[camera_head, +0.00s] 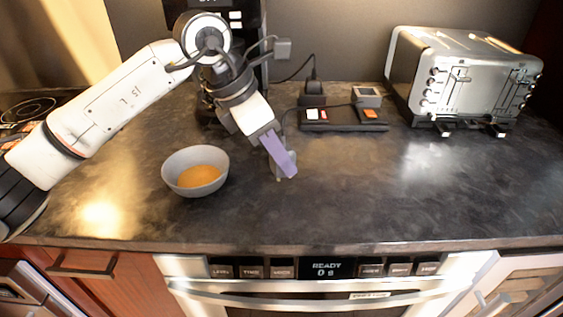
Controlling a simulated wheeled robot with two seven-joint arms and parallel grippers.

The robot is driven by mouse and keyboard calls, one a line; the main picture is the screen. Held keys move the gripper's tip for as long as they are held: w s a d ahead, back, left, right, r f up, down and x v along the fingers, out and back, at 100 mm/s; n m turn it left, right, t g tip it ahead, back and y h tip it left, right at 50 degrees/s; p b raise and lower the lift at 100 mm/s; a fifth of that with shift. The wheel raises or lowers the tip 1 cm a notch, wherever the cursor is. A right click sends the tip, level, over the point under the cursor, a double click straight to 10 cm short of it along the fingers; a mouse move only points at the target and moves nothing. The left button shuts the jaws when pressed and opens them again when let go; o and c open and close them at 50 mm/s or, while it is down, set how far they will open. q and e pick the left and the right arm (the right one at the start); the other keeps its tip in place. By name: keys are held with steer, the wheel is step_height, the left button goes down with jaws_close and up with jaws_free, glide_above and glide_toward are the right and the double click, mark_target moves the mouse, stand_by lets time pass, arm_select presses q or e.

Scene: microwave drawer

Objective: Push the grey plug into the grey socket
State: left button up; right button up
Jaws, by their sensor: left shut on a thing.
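My left gripper (286,172) reaches in from the left and points down over the counter, in front of the power strip and to the right of the bowl. Its lilac fingers are shut on a small grey piece, which looks like the grey plug (280,175); the fingers hide most of it. I cannot tell whether it touches the counter. A thin dark cable runs from near the gripper back toward the strip. The grey socket (367,97) appears as a grey block with a dark face at the strip's back right, apart from the gripper. My right gripper is out of view.
A black power strip (343,126) has a white and an orange switch, with a black plug (313,88) in a black block at its back left. A grey bowl (181,184) holds orange food. A toaster (455,75) stands at right. The front right counter is clear.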

mark_target(281, 135)
arm_select(q)
steer(key=shift+r+p, duration=1.3)
steer(key=shift+r, duration=1.05)
